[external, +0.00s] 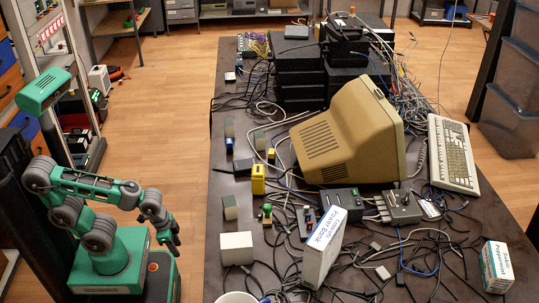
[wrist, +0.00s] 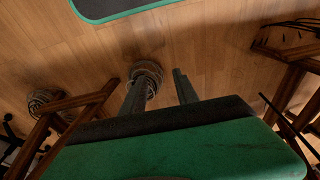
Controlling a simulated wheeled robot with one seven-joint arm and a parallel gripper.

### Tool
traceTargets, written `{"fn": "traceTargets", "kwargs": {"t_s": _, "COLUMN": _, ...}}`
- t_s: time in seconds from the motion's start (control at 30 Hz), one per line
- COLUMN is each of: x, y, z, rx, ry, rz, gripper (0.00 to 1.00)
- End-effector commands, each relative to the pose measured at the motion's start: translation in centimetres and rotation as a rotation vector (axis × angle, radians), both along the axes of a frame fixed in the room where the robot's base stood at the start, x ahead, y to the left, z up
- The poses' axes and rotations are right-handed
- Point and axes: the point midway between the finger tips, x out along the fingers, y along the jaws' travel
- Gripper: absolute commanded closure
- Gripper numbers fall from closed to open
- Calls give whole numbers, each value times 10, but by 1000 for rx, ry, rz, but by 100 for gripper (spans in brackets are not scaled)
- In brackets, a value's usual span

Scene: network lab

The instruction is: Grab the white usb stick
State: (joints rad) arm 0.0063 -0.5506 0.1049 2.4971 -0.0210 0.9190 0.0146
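I cannot tell for sure which thing is the white usb stick. A small white block (external: 383,272) lies among cables near the front of the dark table (external: 290,284), and another small white piece (external: 230,77) lies at its far left edge. Both are too small to identify. My gripper (external: 175,236) hangs left of the table, apart from it and pointing down. In the wrist view, its two fingers (wrist: 160,88) stand apart with nothing between them, above the wooden floor.
A beige monitor (external: 345,130), a keyboard (external: 453,153), a white power bank box (external: 325,247), a white cube (external: 236,248) and a yellow item (external: 258,180) crowd the table. Tangled cables cover much of its right side.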

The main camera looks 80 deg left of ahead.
Motion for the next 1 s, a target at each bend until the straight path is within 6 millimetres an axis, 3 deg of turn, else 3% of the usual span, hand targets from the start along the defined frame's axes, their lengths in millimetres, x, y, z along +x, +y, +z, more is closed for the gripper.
{"fn": "traceTargets", "kwargs": {"t_s": 0.47, "x": 0, "y": 0, "z": 0, "rx": 0, "ry": 0, "rz": 0, "gripper": 64}}
{"fn": "traceTargets", "kwargs": {"t_s": 0.7, "x": 0, "y": 0, "z": 0, "rx": 0, "ry": 0, "rz": 0, "gripper": 83}}
{"fn": "traceTargets", "kwargs": {"t_s": 1.0, "x": 4, "y": -4, "z": 8, "rx": 3, "ry": -10, "rz": -36, "gripper": 85}}
